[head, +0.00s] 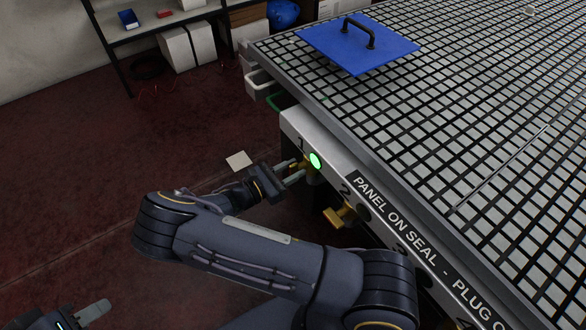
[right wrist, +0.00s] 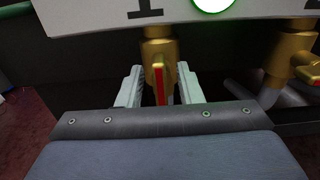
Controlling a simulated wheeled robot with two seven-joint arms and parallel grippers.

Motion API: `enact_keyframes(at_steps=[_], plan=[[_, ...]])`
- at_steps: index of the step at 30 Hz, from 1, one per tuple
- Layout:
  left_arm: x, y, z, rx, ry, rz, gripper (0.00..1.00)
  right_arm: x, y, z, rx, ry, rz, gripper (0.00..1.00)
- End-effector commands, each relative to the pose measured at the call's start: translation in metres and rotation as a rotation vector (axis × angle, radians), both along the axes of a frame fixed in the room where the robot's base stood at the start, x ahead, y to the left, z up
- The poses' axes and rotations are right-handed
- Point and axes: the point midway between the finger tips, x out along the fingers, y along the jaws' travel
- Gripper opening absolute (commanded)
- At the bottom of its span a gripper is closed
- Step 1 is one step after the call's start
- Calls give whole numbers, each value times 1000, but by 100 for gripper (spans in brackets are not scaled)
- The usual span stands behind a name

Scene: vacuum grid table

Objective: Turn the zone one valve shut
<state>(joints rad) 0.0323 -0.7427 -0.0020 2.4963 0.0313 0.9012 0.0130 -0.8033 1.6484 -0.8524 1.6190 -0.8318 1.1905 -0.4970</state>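The zone one valve (head: 312,179) is brass and sits under the label 1 on the table's front panel. A lit green lamp (head: 315,160) is beside the label. In the right wrist view the valve (right wrist: 159,50) has a handle with a red stripe (right wrist: 159,84), pointing down and toward the camera. My right gripper (head: 291,173) is at this valve. In the wrist view the right gripper's fingers (right wrist: 160,90) stand either side of the handle, with gaps showing, so it is open. My left gripper (head: 82,318) is low at the bottom left, partly cut off, away from the valve.
A second brass valve (head: 340,215) is right of the first, under label 2; it also shows in the wrist view (right wrist: 290,65). A blue panel (head: 345,55) with a black handle lies on the grid table (head: 480,110). Shelving (head: 110,50) stands at the back left.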

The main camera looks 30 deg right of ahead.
Motion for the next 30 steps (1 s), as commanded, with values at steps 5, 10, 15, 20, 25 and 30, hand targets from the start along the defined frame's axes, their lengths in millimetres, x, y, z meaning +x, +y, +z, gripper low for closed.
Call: enact_keyframes(at_steps=[5, 10, 15, 20, 25, 30], plan=[[0, 0, 0, 0, 0, 0, 36, 0, -3, 0, 0, 0, 0, 33], [0, 0, 0, 0, 0, 0, 36, 0, -3, 0, 0, 0, 0, 28], [0, 0, 0, 0, 0, 0, 36, 0, -3, 0, 0, 0, 0, 5], [0, 0, 0, 0, 0, 0, 36, 0, -3, 0, 0, 0, 1, 0], [0, 0, -1, 0, 0, 0, 36, 0, -3, 0, 1, -11, 1, 0], [0, 0, -5, 0, 0, 0, 36, 0, -3, -1, 5, -63, 0, 0]])
